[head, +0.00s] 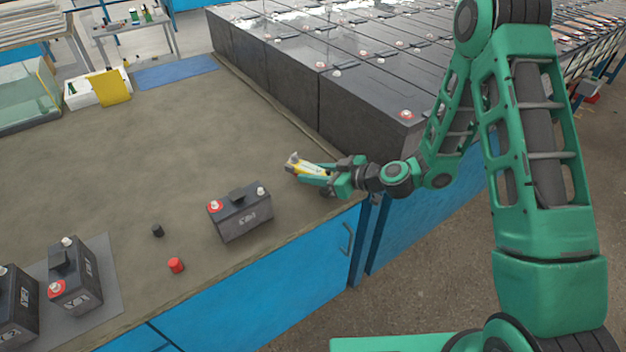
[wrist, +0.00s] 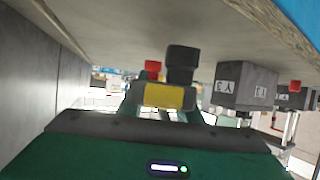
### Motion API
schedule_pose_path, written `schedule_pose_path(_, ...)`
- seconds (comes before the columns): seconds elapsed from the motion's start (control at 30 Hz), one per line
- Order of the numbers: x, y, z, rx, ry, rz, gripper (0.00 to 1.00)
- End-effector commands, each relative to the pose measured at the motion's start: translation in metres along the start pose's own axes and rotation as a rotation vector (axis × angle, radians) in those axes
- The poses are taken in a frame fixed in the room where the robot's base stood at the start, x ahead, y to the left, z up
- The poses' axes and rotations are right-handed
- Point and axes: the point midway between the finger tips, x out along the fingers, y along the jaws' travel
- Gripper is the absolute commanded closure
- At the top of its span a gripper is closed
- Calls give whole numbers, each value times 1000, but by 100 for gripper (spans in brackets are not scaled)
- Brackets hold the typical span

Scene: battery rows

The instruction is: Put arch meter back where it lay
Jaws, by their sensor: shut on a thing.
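The arch meter (head: 312,168) is a small yellow device with a pale end. My gripper (head: 310,174) is shut on it near the right edge of the bench, beyond the single battery. In the wrist view the meter (wrist: 168,97) shows its yellow body between my green fingers (wrist: 168,108), with a red and a black block on its far side. I cannot tell whether the meter touches the bench top. The fingers hide part of it.
A dark battery (head: 240,212) with a red cap stands near the bench's front edge. A loose black cap (head: 157,230) and red cap (head: 176,265) lie left of it. More batteries (head: 75,275) stand on a grey mat. Large dark battery blocks (head: 370,95) line the right side. The bench middle (head: 150,140) is clear.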

Motion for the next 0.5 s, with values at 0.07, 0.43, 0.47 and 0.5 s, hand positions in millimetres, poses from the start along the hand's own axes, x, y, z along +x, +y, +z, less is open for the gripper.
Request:
schedule_pose_path(0.07, 4, -1, 10, 3, 0, -2, 100)
schedule_pose_path(0.43, 9, -1, 21, 0, 2, -1, 100)
schedule_pose_path(0.47, 9, -1, 21, 0, 2, -1, 100)
schedule_pose_path(0.5, 9, -1, 21, 0, 2, -1, 100)
